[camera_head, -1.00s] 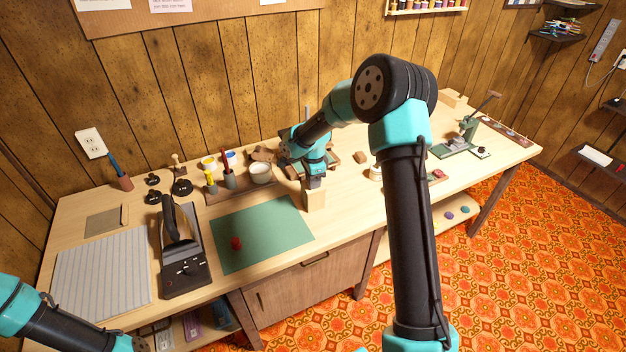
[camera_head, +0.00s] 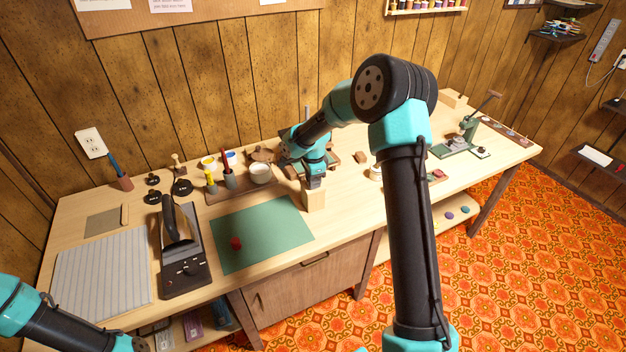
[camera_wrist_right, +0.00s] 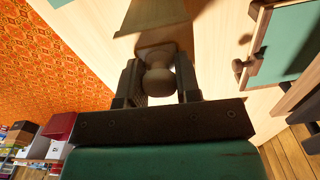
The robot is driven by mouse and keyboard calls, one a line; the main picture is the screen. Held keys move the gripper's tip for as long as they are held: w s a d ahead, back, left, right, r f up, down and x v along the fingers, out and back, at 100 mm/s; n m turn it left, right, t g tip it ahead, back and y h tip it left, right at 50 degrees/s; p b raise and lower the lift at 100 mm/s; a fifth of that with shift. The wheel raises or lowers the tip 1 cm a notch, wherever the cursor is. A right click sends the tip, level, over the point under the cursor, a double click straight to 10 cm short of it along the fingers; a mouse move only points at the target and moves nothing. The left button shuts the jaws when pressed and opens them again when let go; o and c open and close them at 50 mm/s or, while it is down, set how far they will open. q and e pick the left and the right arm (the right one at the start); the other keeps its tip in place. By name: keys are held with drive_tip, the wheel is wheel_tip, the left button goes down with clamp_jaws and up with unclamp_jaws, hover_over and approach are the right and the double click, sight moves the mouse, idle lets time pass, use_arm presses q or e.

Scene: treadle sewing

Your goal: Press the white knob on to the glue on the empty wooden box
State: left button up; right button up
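The wooden box (camera_head: 314,199) stands at the right edge of the green mat. My right gripper (camera_head: 314,186) is directly above it, pointing down. In the right wrist view, a rounded pale knob (camera_wrist_right: 158,78) sits between the fingers of my right gripper (camera_wrist_right: 157,88), which close in on both its sides. It looks grey in the shade. Beyond it is a shaded wooden surface (camera_wrist_right: 155,14); whether the knob touches it I cannot tell. No glue can be made out. Of my left arm only a part shows at the lower left; its gripper is out of view.
The green mat (camera_head: 262,232) holds a small red object (camera_head: 236,243). A black device (camera_head: 184,262) stands left of it. A rack with pots and brushes (camera_head: 228,188) lies behind. In the wrist view, a green-topped thing with a wooden knob (camera_wrist_right: 250,68) is at the right.

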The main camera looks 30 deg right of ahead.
drive_tip(key=o, duration=0.5)
drive_tip(key=shift+r, duration=0.1)
wheel_tip(320, 180, up, 17)
idle(0.6)
idle(0.3)
